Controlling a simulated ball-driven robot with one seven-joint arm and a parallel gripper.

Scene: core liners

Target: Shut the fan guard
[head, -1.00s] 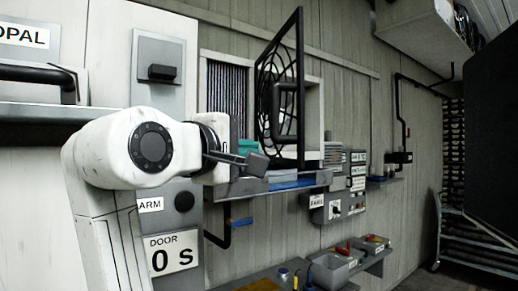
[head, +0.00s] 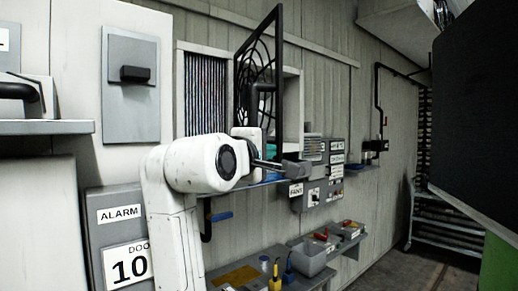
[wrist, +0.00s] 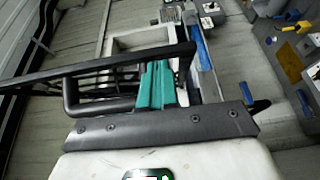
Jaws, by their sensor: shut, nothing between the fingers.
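The fan guard (head: 279,85) is a black rectangular frame with curved wire bars and a black handle. In the head view it stands open, swung out from the wall opening (head: 293,105). In the wrist view the guard's dark frame (wrist: 120,64) crosses the upper left, with its handle (wrist: 85,96) just beyond my gripper.
A grey control panel (head: 316,187) is to the right. A lower shelf carries a grey bin (head: 313,256) and tools.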

